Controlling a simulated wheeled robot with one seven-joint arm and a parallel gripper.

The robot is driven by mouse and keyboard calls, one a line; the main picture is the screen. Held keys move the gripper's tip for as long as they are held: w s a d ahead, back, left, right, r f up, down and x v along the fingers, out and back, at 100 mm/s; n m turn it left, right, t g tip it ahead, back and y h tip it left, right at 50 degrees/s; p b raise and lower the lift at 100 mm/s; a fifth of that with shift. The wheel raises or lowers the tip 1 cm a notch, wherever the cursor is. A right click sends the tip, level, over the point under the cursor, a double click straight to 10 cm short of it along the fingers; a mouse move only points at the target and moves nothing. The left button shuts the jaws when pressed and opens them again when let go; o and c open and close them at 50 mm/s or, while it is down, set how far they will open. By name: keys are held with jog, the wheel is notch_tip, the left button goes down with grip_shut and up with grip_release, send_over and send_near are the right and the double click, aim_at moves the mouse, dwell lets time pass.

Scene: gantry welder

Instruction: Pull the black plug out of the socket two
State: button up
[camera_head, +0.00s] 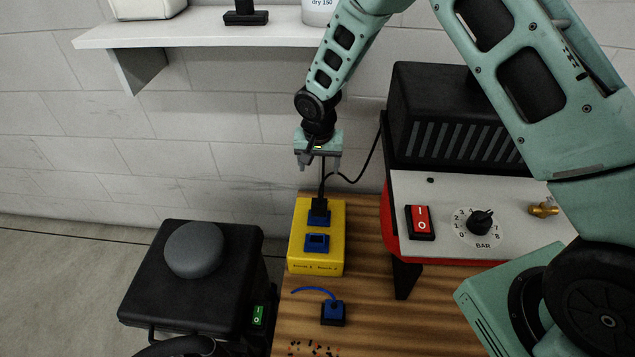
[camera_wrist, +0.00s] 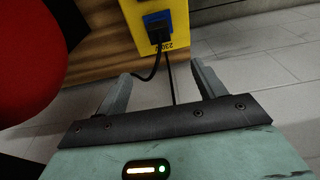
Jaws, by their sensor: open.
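A yellow socket box (camera_head: 336,262) stands on the wooden table with two blue sockets. The black plug (camera_head: 319,206) sits in the rear socket (camera_head: 318,219), its black cable rising and running right behind the machine. The front socket (camera_head: 317,243) is empty. The small print on the box is too small to read surely. My gripper (camera_head: 319,167) is open and empty, above and behind the plug, apart from it. In the wrist view the plug (camera_wrist: 158,34) and box (camera_wrist: 178,14) are beyond the open fingers (camera_wrist: 160,78), and the cable passes between them.
A red and grey machine (camera_head: 455,185) with a switch and dial stands right of the box. A blue plug piece (camera_head: 333,312) lies in front. A black unit (camera_head: 195,285) with a grey dome stands left. A white shelf (camera_head: 205,32) is on the wall.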

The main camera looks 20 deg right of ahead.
aim_at(319, 194)
jog(key=f, duration=0.5)
jog(key=w+f, duration=0.1)
jog(key=f, duration=0.4)
jog(key=w+d+f, duration=0.1)
jog(key=f, duration=0.5)
jog(key=shift+f, duration=0.1)
jog(key=c, duration=1.1)
jog(key=shift+w, duration=0.1)
jog(key=shift+r, duration=0.2)
jog(key=shift+r+p, duration=0.75)
jog(key=shift+r, duration=0.1)
jog(key=shift+r, duration=0.35)
jog(key=shift+r+p, duration=1.05)
jog(key=shift+r, duration=0.35)
